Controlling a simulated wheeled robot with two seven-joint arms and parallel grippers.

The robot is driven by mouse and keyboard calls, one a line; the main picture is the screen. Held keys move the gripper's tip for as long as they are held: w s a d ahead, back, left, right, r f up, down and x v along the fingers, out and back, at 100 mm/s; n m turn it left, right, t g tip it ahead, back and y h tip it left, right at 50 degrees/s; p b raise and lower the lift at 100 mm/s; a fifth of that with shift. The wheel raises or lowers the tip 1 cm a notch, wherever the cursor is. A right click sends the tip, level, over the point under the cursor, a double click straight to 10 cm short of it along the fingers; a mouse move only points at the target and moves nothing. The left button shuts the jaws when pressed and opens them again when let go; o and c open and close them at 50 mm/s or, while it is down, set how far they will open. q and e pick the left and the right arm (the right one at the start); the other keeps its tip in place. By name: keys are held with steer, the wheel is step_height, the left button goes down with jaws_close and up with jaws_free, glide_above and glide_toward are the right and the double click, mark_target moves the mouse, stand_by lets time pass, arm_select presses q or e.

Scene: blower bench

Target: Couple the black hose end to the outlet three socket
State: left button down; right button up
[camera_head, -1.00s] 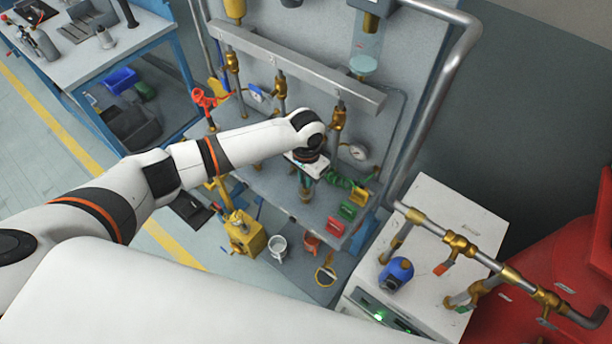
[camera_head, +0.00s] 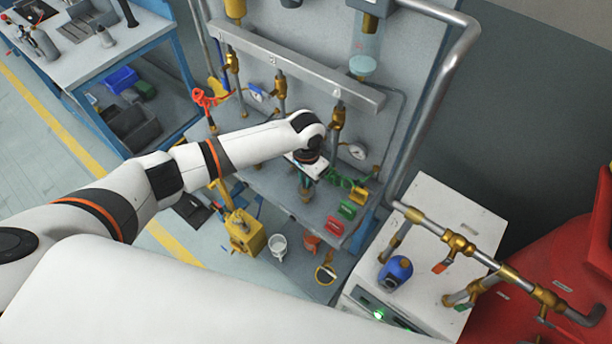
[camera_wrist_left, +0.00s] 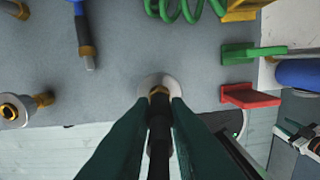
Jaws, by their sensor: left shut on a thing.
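My left gripper (camera_head: 305,184) reaches in from the left to the lower front of the pipe panel and is mostly hidden under its own wrist. In the left wrist view its dark green fingers (camera_wrist_left: 158,108) are shut on the black hose end (camera_wrist_left: 159,128), which points away from me. A brass fitting with a pale round flange, seemingly the outlet three socket (camera_wrist_left: 151,84), is straight ahead of the hose end. The two line up closely; whether they are joined I cannot tell. The label 3 sits on the grey rail (camera_head: 357,100) above the arm. My right gripper is not in view.
A green coiled hose (camera_wrist_left: 186,10), a blue-handled piece (camera_wrist_left: 84,32) and another flanged brass fitting (camera_wrist_left: 14,110) are near the gripper. Green (camera_head: 347,210) and red (camera_head: 334,226) blocks sit at the shelf's right. A white cabinet (camera_head: 447,207) stands to the right.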

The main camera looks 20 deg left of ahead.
arm_select(q)
steer(key=shift+f, duration=0.1)
steer(key=c, duration=1.3)
jaws_free()
step_height(320, 180, up, 12)
steer(key=shift+b, duration=0.95)
